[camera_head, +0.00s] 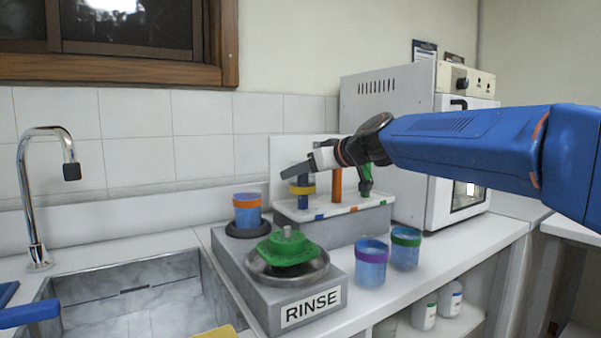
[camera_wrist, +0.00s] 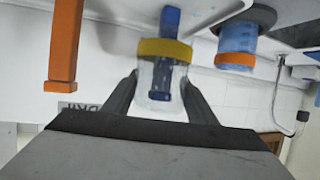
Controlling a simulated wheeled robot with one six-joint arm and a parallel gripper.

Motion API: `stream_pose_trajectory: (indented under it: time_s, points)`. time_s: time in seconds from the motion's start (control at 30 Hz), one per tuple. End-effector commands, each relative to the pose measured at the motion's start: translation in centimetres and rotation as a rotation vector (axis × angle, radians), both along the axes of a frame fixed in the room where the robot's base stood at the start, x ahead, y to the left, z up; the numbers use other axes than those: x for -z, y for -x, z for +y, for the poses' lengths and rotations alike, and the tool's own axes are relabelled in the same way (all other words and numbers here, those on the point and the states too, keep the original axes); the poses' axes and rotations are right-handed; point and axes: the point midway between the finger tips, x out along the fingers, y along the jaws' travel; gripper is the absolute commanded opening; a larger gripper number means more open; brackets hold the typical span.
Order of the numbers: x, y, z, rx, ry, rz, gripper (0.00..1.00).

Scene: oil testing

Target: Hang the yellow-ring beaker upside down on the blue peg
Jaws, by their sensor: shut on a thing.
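The yellow-ring beaker (camera_head: 302,190) is at the blue peg (camera_head: 303,203) on the rack at the back of the counter. In the wrist view, the clear beaker (camera_wrist: 146,82) is upside down, with its yellow ring on the rack side. The blue peg (camera_wrist: 171,20) passes through the ring and shows inside the clear cup, so the beaker appears to be around it. My gripper (camera_wrist: 160,80) is shut on the beaker, one dark finger on each side. It also shows at the peg in the head view (camera_head: 300,171). Whether the beaker rests on the peg cannot be told.
An orange peg (camera_head: 335,184) and a green peg (camera_head: 366,183) stand close to the right. The orange-ring beaker (camera_head: 247,213) is left, behind the rinse station (camera_head: 311,306) with its green fitting (camera_head: 286,247). Purple-ring (camera_head: 371,265) and green-ring (camera_head: 405,250) beakers stand in front of the rack.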

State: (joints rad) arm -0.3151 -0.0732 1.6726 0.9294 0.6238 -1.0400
Motion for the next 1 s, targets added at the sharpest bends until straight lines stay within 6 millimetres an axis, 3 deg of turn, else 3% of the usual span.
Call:
stream_pose_trajectory:
  time_s: [0.67,0.7,0.77,1.0]
  points:
    - [0.77,0.01,0.00,0.000,-0.001,0.001,0.24]
    - [0.77,0.01,0.00,0.000,0.000,0.000,0.56]
    - [0.76,0.01,0.00,0.000,0.000,0.000,0.71]
    - [0.79,0.00,0.01,0.000,0.000,0.000,0.74]
